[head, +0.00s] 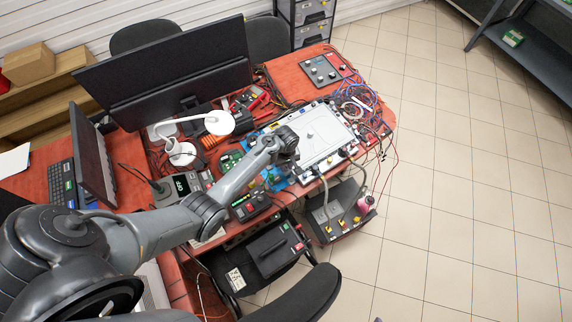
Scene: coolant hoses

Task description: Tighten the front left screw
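My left arm reaches in from the left, and its gripper (288,150) is over the left edge of a pale flat plate (325,135) on the red table. The fingers are small and dark, so I cannot tell whether they are open or shut, or whether they touch anything. The plate has small dark fittings along its edges. The front left screw cannot be made out; the gripper and arm cover part of that side. Grey hoses (323,192) run down from the plate's front edge to a black box (342,212) below. My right gripper is not in view.
The red table (298,77) is crowded with cables, a red multimeter (250,98), a white lamp (218,122) and a soldering station (178,188). Large monitors (170,75) stand at the left. The tiled floor (460,200) at right is clear.

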